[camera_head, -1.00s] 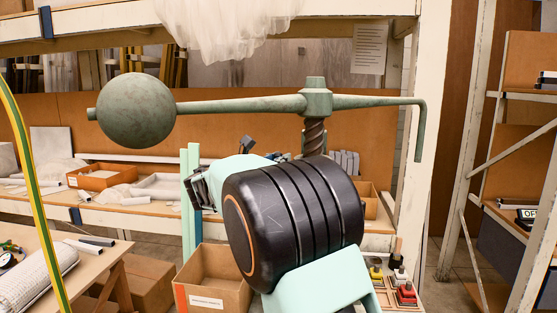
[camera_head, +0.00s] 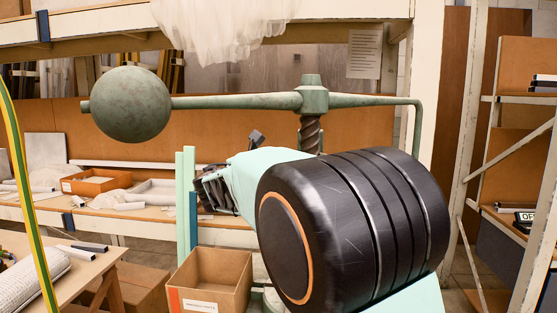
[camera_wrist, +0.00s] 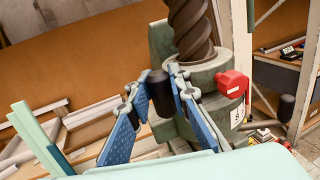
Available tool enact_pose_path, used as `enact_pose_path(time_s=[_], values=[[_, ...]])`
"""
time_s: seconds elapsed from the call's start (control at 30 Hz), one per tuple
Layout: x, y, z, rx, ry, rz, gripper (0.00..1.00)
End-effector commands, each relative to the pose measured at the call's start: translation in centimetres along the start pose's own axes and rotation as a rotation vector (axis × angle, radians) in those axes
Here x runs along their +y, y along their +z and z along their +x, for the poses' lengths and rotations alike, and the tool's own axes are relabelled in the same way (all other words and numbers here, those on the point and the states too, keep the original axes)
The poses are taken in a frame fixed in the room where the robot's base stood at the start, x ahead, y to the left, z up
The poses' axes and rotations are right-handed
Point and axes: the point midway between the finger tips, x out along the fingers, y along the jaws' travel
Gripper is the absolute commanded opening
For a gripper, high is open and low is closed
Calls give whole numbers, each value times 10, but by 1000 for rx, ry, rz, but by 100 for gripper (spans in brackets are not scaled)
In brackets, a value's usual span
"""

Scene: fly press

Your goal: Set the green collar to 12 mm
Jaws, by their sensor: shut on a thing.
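In the wrist view a grey-green round collar (camera_wrist: 203,66) sits around the thick dark screw (camera_wrist: 190,25). A red knob (camera_wrist: 232,84) and a white tag (camera_wrist: 237,115) are on its right side; the marking on the tag is too small to read surely. A black cylindrical grip (camera_wrist: 161,94) stands in front of the collar. My gripper (camera_wrist: 160,110), with blue-padded fingers, is shut on this black grip, one finger on each side. In the head view my arm hides the collar; my gripper (camera_head: 215,190) shows dark at its left, and the screw (camera_head: 311,133) above.
The press arm with its ball weight (camera_head: 131,104) spans above my arm. A cardboard box (camera_head: 213,281) stands below. Mint posts (camera_head: 185,205) rise left of my gripper. Another dark knob (camera_wrist: 286,108) shows at right in the wrist view. A shelf bench with an orange tray (camera_head: 97,182) lies behind.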

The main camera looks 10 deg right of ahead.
Motion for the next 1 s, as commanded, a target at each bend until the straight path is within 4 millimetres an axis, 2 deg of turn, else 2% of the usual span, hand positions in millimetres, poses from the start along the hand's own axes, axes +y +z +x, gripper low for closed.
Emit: enact_pose_path(time_s=[0.03, 0.2, 0.47, 0.57, 0.67, 1.0], values=[[1, -8, -1, 14, 1, -3, 20], [1, -6, -1, 10, 1, -2, 36], [1, -5, -2, 8, 2, -1, 36], [2, -4, -9, 8, 4, 0, 36], [2, -4, -24, 7, 6, 0, 36], [2, -4, -95, 8, 5, -1, 36]])
